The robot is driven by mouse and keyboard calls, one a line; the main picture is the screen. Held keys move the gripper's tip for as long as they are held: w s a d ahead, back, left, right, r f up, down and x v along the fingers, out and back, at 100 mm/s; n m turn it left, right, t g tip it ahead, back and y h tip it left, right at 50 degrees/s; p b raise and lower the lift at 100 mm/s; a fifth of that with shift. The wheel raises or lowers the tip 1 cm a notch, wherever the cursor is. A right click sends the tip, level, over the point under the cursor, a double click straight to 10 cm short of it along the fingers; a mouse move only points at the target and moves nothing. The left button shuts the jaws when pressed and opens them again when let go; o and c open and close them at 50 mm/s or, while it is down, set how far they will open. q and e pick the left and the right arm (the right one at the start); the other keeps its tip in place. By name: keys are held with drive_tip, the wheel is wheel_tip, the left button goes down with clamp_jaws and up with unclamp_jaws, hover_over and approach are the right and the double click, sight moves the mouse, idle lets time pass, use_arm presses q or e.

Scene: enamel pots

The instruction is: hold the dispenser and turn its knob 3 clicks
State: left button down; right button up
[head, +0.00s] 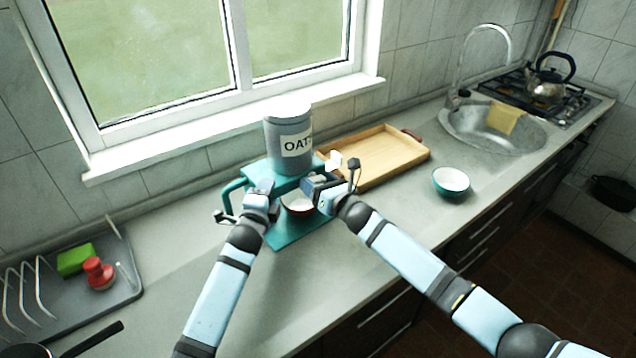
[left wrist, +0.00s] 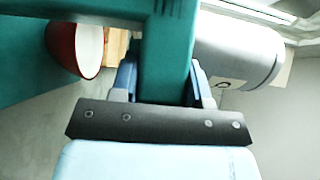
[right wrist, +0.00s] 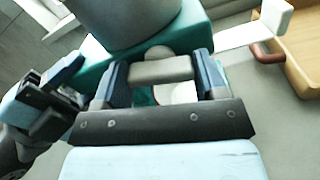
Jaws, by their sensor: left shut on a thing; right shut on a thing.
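The dispenser (head: 275,140) is a grey canister with an "OAT" label on a teal stand (head: 288,240), upright on the counter. My left gripper (head: 260,192) is shut on its teal handle (head: 230,188); the left wrist view shows the handle (left wrist: 167,60) between the fingers. My right gripper (head: 322,186) is at the dispenser's right front, shut on the grey knob (right wrist: 160,70), seen between the fingers in the right wrist view. The knob is hidden in the head view. A red bowl (left wrist: 64,50), white inside, stands under the dispenser, partly hidden.
A wooden tray (head: 415,155) lies behind right, with a teal bowl (head: 451,182) near it. A sink (head: 500,140) and stove with kettle (head: 546,85) are far right. A grey dish rack (head: 120,290) with a green sponge (head: 75,260) is at left.

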drive_tip(key=m, duration=1.2)
drive_tip(key=shift+m, duration=0.3)
drive_tip(key=m, duration=0.6)
drive_tip(key=shift+m, duration=0.3)
drive_tip(key=m, duration=1.2)
drive_tip(key=shift+m, duration=0.3)
drive_tip(key=m, duration=1.2)
drive_tip(key=shift+m, duration=0.3)
drive_tip(key=m, duration=0.6)
drive_tip(key=shift+m, duration=0.3)
